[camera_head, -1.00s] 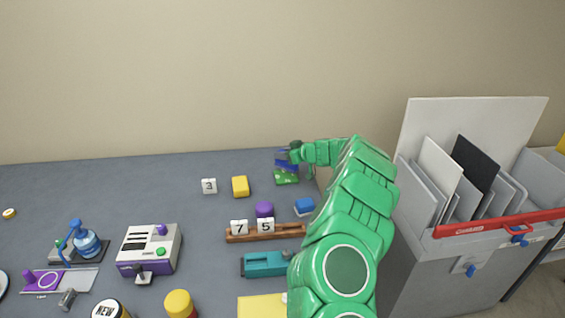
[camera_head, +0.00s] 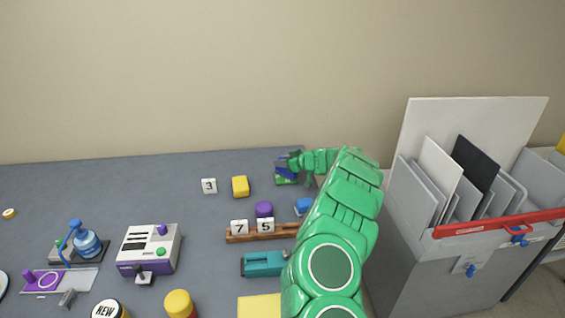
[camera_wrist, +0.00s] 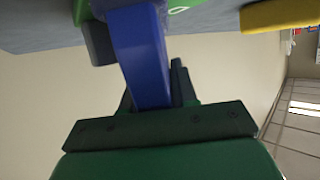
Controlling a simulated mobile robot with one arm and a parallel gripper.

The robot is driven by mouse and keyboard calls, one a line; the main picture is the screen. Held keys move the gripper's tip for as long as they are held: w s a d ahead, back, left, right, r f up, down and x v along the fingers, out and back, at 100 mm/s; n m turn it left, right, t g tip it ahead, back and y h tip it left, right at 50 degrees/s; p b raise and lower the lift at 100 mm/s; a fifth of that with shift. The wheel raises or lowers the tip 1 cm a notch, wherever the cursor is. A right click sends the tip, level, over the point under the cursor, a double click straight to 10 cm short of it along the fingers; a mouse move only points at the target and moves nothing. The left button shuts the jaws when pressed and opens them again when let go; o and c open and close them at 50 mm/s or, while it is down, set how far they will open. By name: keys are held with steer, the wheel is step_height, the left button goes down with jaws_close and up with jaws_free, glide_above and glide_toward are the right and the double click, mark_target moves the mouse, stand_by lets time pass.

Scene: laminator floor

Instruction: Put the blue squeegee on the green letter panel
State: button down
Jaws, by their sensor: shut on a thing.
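The blue squeegee (camera_wrist: 140,50) is between the fingers of my gripper (camera_wrist: 150,95) in the wrist view, and my gripper is shut on it. In the head view my gripper (camera_head: 291,164) is at the back right of the table, with a bit of the blue squeegee (camera_head: 284,170) showing below it. The green letter panel (camera_head: 287,181) lies on the table right under the squeegee, partly covered by it and by my gripper. A corner of the panel also shows at the top of the wrist view (camera_wrist: 185,6). I cannot tell whether the squeegee touches the panel.
A yellow block (camera_head: 240,187) and a white "3" tile (camera_head: 209,186) stand left of the panel. A purple object (camera_head: 264,209), a blue block (camera_head: 303,206) and a wooden rack (camera_head: 262,233) with number tiles are nearer. A grey bin (camera_head: 425,240) with sheets stands right.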

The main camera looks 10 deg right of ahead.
steer(key=shift+f, duration=0.1)
steer(key=c, duration=0.9)
jaws_free()
steer(key=shift+v, duration=6)
